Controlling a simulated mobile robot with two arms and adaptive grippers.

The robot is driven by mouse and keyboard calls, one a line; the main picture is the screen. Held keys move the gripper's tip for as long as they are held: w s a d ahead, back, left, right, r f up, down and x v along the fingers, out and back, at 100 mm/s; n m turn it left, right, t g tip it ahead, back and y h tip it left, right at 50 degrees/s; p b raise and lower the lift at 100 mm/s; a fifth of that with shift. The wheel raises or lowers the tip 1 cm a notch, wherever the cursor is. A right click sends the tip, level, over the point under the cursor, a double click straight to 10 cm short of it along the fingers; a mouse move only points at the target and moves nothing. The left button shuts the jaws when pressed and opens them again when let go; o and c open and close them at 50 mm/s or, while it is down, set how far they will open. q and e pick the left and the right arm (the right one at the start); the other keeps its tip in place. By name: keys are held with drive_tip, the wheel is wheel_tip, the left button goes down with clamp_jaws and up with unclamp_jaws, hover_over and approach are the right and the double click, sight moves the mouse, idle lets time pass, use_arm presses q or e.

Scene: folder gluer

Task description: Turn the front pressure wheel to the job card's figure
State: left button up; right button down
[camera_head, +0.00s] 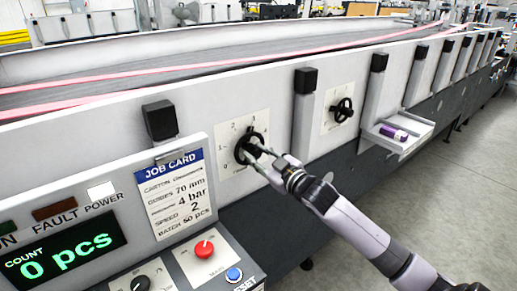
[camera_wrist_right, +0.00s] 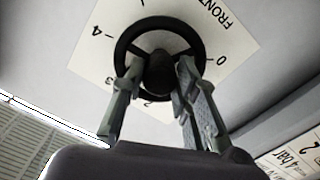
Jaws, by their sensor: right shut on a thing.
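The front pressure wheel (camera_head: 249,147) is a black handwheel on a white scale plate (camera_head: 232,128) with figures such as 0 and 2. In the right wrist view, the wheel (camera_wrist_right: 121,52) is large, with 0, 3 and 4 legible around it; no pointer can be made out clearly. My right gripper (camera_head: 257,160) is shut on the wheel; in the right wrist view its fingers (camera_wrist_right: 157,88) straddle the lower part and hub area. The job card (camera_head: 182,201) shows 70 mm, 4 bar, speed 2 and batch 50 pcs. My left gripper is out of view.
A second black handwheel (camera_head: 342,110) is farther along the machine. A small shelf (camera_head: 398,146) with a purple box (camera_head: 392,132) juts out beyond it. A panel with a red button (camera_head: 204,249) and a blue button (camera_head: 234,274) is at the front. The floor at right is clear.

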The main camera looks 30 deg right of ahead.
drive_tip(key=m+p, duration=0.3)
drive_tip(key=m, duration=0.2)
drive_tip(key=shift+a+m+p, duration=0.1)
drive_tip(key=shift+m+p, duration=0.2)
drive_tip(key=shift+p, duration=0.05)
drive_tip(key=m+p, duration=0.1)
drive_tip(key=m, duration=0.2)
drive_tip(key=shift+f+p, duration=0.1)
drive_tip(key=shift+p, duration=0.2)
drive_tip(key=shift+f+m+p, duration=0.1)
drive_tip(key=shift+m+p, duration=0.25)
drive_tip(key=shift+m, duration=0.55)
drive_tip(key=c, duration=1.7)
unclamp_jaws()
drive_tip(key=o, duration=0.5)
drive_tip(key=shift+c, duration=0.2)
drive_tip(key=shift+s, duration=0.1)
drive_tip(key=s+d, duration=0.1)
drive_tip(key=s, duration=1.1)
drive_tip(key=shift+w, duration=0.1)
